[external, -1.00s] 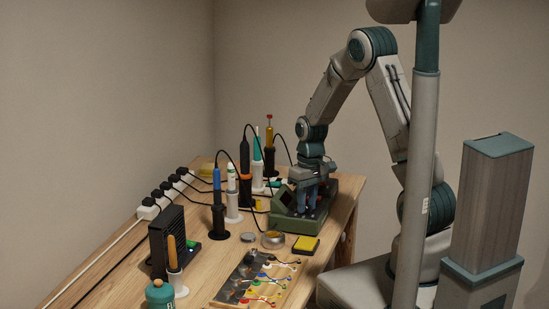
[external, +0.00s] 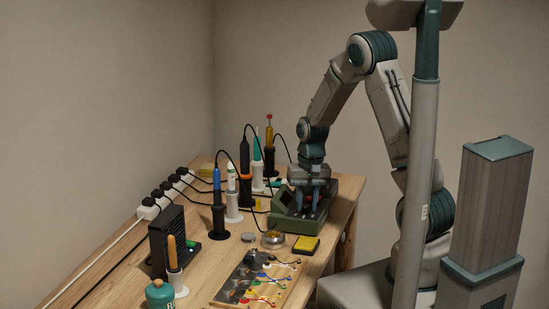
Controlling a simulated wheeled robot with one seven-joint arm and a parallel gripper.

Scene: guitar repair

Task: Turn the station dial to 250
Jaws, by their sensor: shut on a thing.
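The station (external: 290,226) is a dark green box near the far right edge of the bench in the external view. My gripper (external: 308,204) points straight down over the station's top, its two fingers apart by the width of the thing between them and closed on it. That thing is the station dial, mostly hidden by the fingers. A small reddish spot shows between the fingers. The dial's scale and its reading are too small and covered to tell.
Several soldering irons in upright holders, one with a blue grip (external: 217,180), stand left of the station with looping cables. A yellow sponge pad (external: 306,244) and a round tin (external: 273,239) lie in front. A wired board (external: 245,283) lies nearer. A power strip (external: 160,200) runs along the wall.

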